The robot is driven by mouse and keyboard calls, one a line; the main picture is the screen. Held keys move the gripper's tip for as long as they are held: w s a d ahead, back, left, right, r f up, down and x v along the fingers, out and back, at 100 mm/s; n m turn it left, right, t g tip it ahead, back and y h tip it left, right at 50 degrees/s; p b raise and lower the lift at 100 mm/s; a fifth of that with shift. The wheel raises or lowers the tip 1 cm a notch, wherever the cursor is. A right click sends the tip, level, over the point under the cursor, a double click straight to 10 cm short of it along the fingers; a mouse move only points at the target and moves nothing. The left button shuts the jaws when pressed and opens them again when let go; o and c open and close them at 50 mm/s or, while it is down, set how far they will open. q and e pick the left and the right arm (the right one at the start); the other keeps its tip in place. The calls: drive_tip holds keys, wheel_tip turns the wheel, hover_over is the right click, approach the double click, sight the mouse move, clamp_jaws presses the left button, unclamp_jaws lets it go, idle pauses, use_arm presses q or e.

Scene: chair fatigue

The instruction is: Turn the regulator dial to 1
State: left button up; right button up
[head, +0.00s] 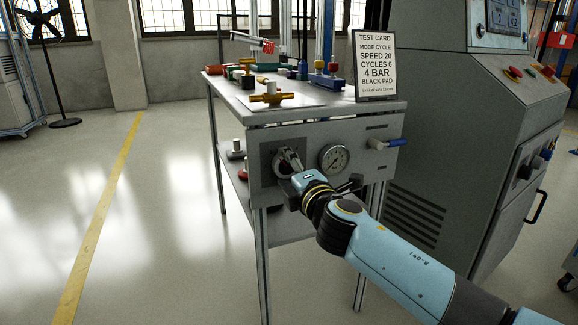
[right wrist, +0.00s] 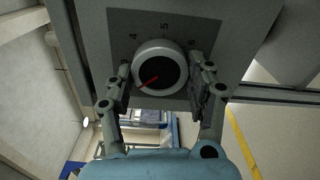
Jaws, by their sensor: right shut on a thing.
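The regulator dial (right wrist: 161,50) is a round light knob with a dark centre and a red pointer line, set on a dark square plate (right wrist: 121,22) with small numbers around it. In the right wrist view the pointer slants to the lower left. My right gripper (right wrist: 160,76) has one finger on each side of the knob and is shut on it. My left gripper is not in view.
A pressure gauge (head: 334,159) sits just right of the dial. A blue-handled valve (head: 389,144) sticks out farther right. The bench top (head: 222,85) holds colored fittings and a test card (head: 375,65). A grey machine cabinet (head: 440,130) stands at right.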

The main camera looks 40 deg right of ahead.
drive_tip(key=n+p, duration=0.1)
drive_tip(key=n, duration=0.4)
drive_tip(key=shift+f, duration=0.1)
drive_tip(key=n, duration=0.3)
drive_tip(key=shift+f+n+p, duration=0.1)
drive_tip(key=shift+n+p, duration=0.2)
drive_tip(key=shift+p, duration=0.1)
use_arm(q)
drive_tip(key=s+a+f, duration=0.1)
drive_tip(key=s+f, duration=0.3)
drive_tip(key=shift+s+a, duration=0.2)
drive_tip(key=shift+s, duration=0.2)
use_arm(e)
drive_tip(key=shift+n, duration=0.4)
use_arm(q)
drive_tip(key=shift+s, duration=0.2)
use_arm(e)
drive_tip(key=o, duration=1.2)
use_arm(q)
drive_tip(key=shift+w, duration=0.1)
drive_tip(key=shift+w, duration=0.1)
